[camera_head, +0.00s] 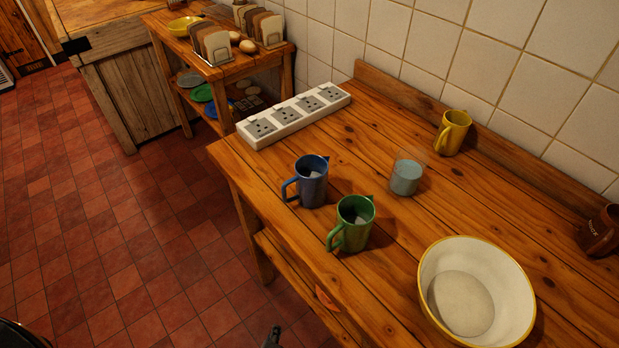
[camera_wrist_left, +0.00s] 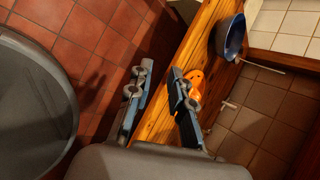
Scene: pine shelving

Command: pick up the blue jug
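The blue jug (camera_head: 313,188) stands upright on the wooden table (camera_head: 400,268), near its front left edge, with its handle toward the left. A green jug (camera_head: 355,225) stands just in front and to the right of it. My left gripper (camera_head: 272,338) barely shows at the bottom edge of the head view, below and apart from the blue jug. In the left wrist view my left gripper (camera_wrist_left: 160,92) has its two fingers apart with nothing held between them. The blue jug cannot be made out for sure in the left wrist view. My right gripper is not in view.
On the table are a white socket strip (camera_head: 294,115), a glass with pale blue contents (camera_head: 406,178), a yellow jug (camera_head: 453,132), a large cream bowl (camera_head: 478,290) and a dark brown mug (camera_head: 600,232). A tiled wall (camera_head: 430,50) stands behind. Red tiled floor (camera_head: 130,240) lies open at left.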

